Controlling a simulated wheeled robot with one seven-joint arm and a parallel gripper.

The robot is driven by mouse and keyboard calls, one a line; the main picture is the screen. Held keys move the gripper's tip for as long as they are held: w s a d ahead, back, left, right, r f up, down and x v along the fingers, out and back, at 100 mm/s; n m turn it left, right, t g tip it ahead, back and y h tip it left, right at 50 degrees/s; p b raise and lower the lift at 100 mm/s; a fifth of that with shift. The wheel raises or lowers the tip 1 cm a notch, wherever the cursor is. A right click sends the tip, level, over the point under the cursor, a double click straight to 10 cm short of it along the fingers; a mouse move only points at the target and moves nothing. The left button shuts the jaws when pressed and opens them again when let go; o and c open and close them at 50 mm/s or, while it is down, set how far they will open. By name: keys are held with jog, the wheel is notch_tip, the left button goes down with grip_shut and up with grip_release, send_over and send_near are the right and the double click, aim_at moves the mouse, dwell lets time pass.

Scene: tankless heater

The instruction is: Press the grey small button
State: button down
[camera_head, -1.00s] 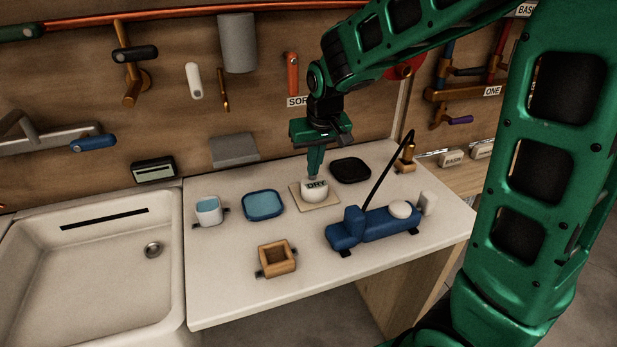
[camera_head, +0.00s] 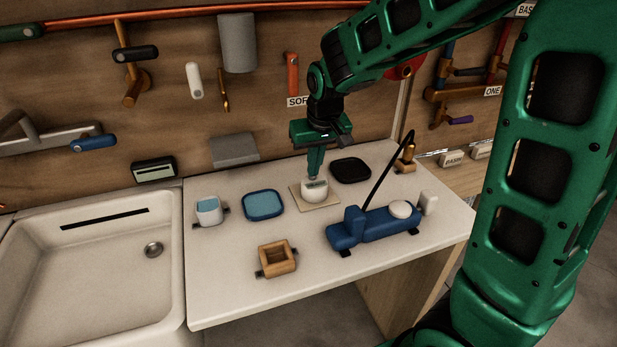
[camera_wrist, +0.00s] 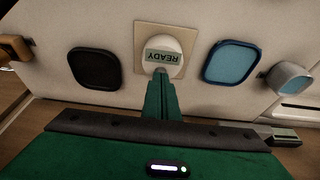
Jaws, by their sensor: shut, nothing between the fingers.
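A white rounded device (camera_head: 315,193) with a small display stands on a square beige plate (camera_head: 330,201) on the counter. In the wrist view the device (camera_wrist: 174,44) shows READY on its display (camera_wrist: 163,57), upside down. The grey small button (camera_wrist: 160,70) is at the device's edge near my fingertips and is mostly covered by them. My gripper (camera_head: 314,176) points down with its fingers shut and empty, the tips at the top of the device. In the wrist view my gripper (camera_wrist: 161,79) meets the button; how far it is pressed cannot be told.
A black pad (camera_head: 350,170) lies right of the device and a blue tray (camera_head: 263,205) left. A blue fixture (camera_head: 375,228) with a black cable stands front right. A wooden box (camera_head: 277,259) and a white-blue cup (camera_head: 209,211) are nearby. A sink (camera_head: 80,270) is at left.

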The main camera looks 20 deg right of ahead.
jog(key=shift+r, duration=3)
jog(key=v, duration=1.1)
jog(key=s+d+f+m+g, duration=0.25)
jog(key=s+d+f, duration=0.45)
jog(key=s+d, duration=0.6)
jog(key=s+d+f+m, duration=0.1)
jog(key=s+f+m, duration=0.1)
jog(key=s+f, duration=0.2)
jog(key=s+d+f+m, duration=0.1)
jog(key=s+f, duration=0.3)
jog(key=s, duration=0.7)
jog(key=shift+d+m+g, duration=0.35)
jog(key=shift+d+g, duration=0.1)
jog(key=shift+d, duration=0.3)
